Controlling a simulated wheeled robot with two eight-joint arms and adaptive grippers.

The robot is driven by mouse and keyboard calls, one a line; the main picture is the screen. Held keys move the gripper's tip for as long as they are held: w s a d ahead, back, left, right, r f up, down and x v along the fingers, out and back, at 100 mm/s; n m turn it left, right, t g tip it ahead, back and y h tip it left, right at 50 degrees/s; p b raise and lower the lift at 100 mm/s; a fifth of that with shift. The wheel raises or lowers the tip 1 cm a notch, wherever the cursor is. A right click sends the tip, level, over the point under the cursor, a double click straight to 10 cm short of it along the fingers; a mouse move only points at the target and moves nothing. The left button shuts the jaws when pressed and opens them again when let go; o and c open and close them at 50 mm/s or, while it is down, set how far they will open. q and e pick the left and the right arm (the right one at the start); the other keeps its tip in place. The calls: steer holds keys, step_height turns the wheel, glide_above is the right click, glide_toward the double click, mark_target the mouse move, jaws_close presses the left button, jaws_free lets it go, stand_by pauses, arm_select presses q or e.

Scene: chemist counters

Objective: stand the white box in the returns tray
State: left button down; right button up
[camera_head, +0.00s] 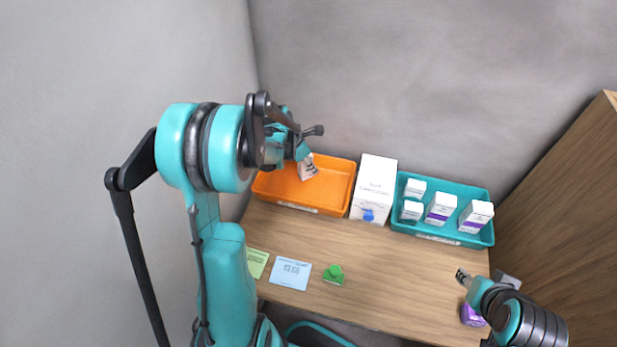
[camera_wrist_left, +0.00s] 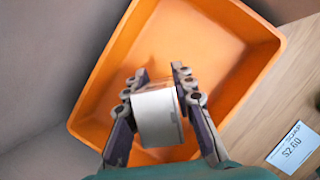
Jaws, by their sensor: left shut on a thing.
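The white box (camera_head: 308,168) is between the fingers of my left gripper (camera_head: 303,156), over the orange tray (camera_head: 331,193) at the back left. In the left wrist view the box (camera_wrist_left: 157,117) sits between both fingers of the left gripper (camera_wrist_left: 158,105), its pale end facing the camera. The orange tray (camera_wrist_left: 111,72) surrounds it there and otherwise looks empty. I cannot tell whether the box touches the tray floor. The tray's front label is too small to read. My right gripper (camera_head: 463,277) is low at the right, away from the trays; its finger opening is unclear.
A tall white carton (camera_head: 376,180) with a blue mark stands just right of the orange tray. A teal tray (camera_head: 436,236) beyond it holds several white boxes. A blue card (camera_head: 290,273), a green card (camera_head: 257,263) and a green object (camera_head: 333,275) lie in front. The middle counter is clear.

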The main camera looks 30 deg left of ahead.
mark_target(310, 175)
arm_select(q)
step_height(310, 175, down, 2)
steer(key=shift+f, duration=0.1)
step_height(310, 175, down, 3)
steer(key=shift+f+b, duration=0.1)
steer(key=shift+b, duration=0.65)
steer(key=shift+w+f, duration=0.1)
steer(key=c, duration=1.7)
jaws_free()
steer(key=shift+f, duration=0.15)
steer(key=o, duration=0.4)
steer(key=shift+o, duration=0.2)
